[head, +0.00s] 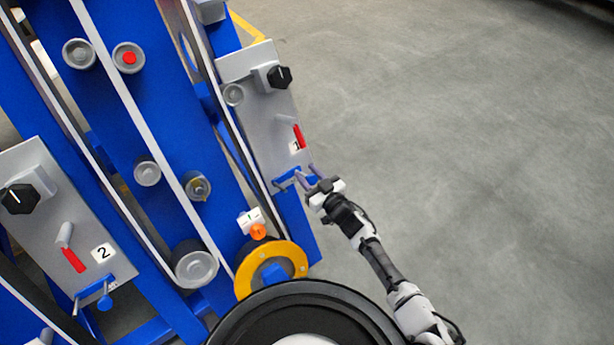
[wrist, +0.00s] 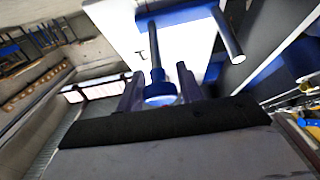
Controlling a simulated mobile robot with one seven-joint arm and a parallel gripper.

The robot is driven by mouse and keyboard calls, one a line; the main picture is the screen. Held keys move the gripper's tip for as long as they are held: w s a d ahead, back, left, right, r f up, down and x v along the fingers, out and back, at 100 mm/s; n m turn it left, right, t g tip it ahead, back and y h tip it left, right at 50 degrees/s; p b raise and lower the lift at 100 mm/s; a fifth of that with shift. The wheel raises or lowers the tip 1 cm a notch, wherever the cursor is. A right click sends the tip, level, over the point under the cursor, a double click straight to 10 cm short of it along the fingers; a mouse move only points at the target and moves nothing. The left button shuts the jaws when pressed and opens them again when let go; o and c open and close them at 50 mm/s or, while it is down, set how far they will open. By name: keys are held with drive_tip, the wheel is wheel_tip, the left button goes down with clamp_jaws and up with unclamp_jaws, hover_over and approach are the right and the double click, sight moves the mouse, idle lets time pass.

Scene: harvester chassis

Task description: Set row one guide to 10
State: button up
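The row one panel (head: 262,105) is a grey plate marked "1" at the upper middle of the head view, with a blue guide bracket (head: 287,181) at its lower end. My gripper (head: 305,177) is at that bracket, its fingers pointing toward it. In the wrist view my gripper (wrist: 160,85) is open, one finger on each side of a blue knob (wrist: 160,94) on a grey rod (wrist: 154,45). The right finger is close to the knob; I cannot tell whether it touches. A second grey rod (wrist: 228,36) stands to the right. No scale reading is legible.
The row one panel also carries a black dial (head: 279,77) and a red lever (head: 299,136). A similar row two panel (head: 60,190), marked "2", is at left. Blue frame beams and rollers lie between them. Grey floor (head: 470,120) at right is clear.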

drive_tip(key=shift+o, duration=1.2)
drive_tip(key=v, duration=1.3)
drive_tip(key=shift+s+d, duration=0.25)
drive_tip(key=shift+s, duration=0.1)
